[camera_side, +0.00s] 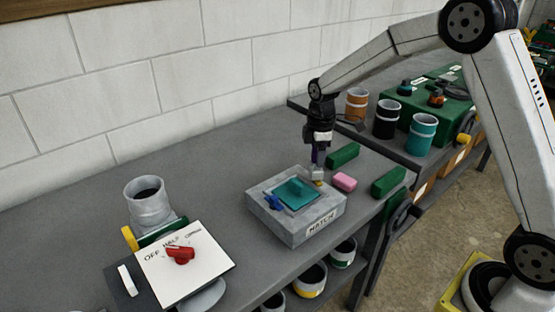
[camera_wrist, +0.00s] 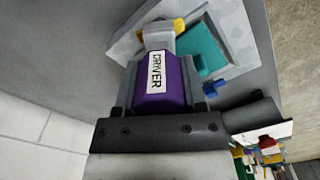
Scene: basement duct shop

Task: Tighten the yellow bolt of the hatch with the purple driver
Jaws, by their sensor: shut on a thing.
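The hatch is a grey box (camera_side: 285,229) labelled HATCH with a teal panel (camera_side: 296,193) on top; the panel also shows in the wrist view (camera_wrist: 205,48). The yellow bolt (camera_side: 318,182) stands at the box's far right corner, and it shows in the wrist view (camera_wrist: 178,25). A blue bolt (camera_side: 273,202) sits at the panel's left side. My gripper (camera_side: 318,150) is shut on the purple driver (camera_wrist: 160,82), labelled DRIVER. The driver points down at the yellow bolt, its tip at or just over the bolt; contact is hard to tell.
A white panel with a red knob (camera_side: 180,255) stands front left. Several cups, one teal (camera_side: 421,134), stand at the back right.

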